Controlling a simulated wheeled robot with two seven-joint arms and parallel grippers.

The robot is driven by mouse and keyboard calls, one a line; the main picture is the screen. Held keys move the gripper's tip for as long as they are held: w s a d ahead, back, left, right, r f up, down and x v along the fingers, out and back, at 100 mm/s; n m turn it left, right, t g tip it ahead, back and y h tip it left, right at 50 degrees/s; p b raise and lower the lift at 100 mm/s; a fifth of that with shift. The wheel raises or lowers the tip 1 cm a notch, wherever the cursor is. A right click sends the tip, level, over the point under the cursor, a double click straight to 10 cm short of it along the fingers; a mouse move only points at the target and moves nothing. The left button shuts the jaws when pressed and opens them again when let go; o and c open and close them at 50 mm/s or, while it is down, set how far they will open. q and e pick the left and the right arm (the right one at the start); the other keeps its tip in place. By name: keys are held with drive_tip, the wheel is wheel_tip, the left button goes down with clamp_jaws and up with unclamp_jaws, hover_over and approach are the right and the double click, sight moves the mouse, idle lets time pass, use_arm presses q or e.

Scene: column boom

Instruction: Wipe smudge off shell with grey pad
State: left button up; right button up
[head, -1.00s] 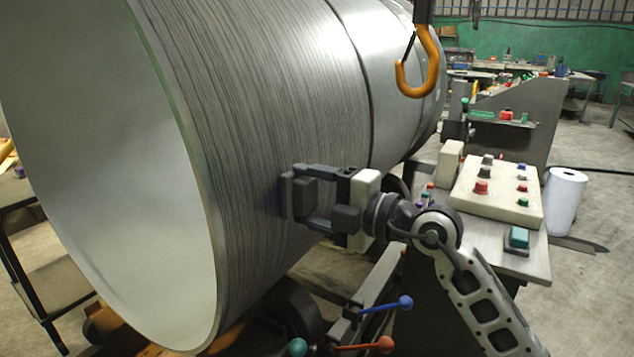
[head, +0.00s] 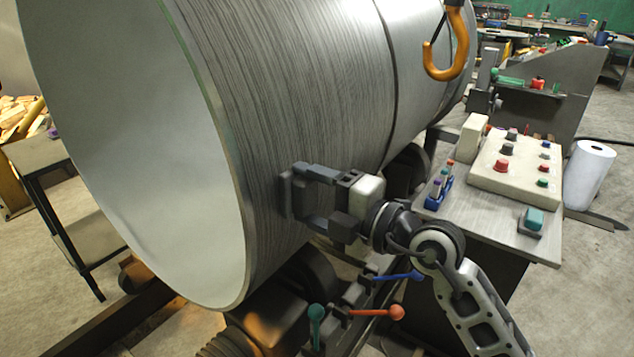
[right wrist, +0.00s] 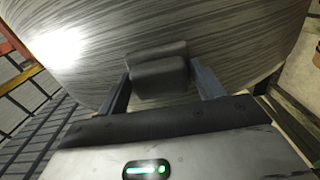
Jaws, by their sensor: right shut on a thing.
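The shell (head: 300,90) is a big brushed-metal cylinder lying on its side, its pale open end facing left. My right gripper (head: 300,198) is at the lower side of the shell, near the rim of the open end. It is shut on the dark grey pad (right wrist: 158,72), which sits between the fingers in the right wrist view. The pad's face is against the shell or very close to it; I cannot tell which. I can make out no smudge on the shell; the pad and gripper hide part of the surface. My left gripper is out of view.
A control box (head: 515,168) stands on a side table at right, with a blue marker holder (head: 434,196) and a teal-topped block (head: 533,220). An orange hook (head: 458,50) hangs before the shell. Levers with coloured knobs (head: 396,312) stick up below my right gripper.

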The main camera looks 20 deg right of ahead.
drive_tip(key=shift+p+v, duration=0.45)
drive_tip(key=shift+v, duration=2.55)
drive_tip(key=shift+v, duration=1.45)
